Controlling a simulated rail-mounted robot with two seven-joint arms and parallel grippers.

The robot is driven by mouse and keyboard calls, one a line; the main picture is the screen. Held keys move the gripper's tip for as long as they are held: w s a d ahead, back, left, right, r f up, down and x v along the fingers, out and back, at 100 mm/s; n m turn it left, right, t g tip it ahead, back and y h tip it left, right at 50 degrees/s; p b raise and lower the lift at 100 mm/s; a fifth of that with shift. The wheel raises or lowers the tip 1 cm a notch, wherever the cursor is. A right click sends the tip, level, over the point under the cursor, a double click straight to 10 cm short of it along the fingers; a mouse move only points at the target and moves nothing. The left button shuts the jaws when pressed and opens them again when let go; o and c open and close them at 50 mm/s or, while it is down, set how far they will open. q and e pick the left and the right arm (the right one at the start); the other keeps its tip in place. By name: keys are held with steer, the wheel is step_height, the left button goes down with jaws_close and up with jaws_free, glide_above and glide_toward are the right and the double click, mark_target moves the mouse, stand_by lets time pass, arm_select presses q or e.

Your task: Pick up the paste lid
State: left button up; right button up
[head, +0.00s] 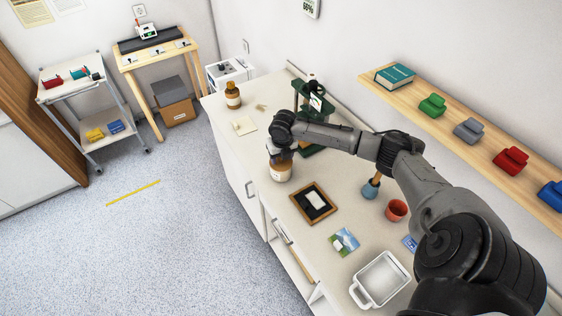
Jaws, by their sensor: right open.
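A jar with a brown body and a pale label (280,174) stands on the white counter, just under my right gripper; I take it as the paste jar. My right gripper (279,155) points down over the jar's top and is open. It hides most of the top, so I cannot make out the lid clearly or tell whether the fingers touch it. My left gripper is not in view.
On the counter (295,235) are a dark framed print (314,202), a picture card (343,241), a white tray (381,279), a blue pot (371,189), a terracotta pot (397,210), a green press (315,104) and a brown bottle (233,96). A wall shelf (456,127) runs along the right.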

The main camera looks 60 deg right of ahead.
steer(key=shift+f, duration=0.2)
steer(key=shift+c, duration=0.4)
steer(key=c, duration=0.5)
jaws_close()
steer(key=shift+r, duration=0.15)
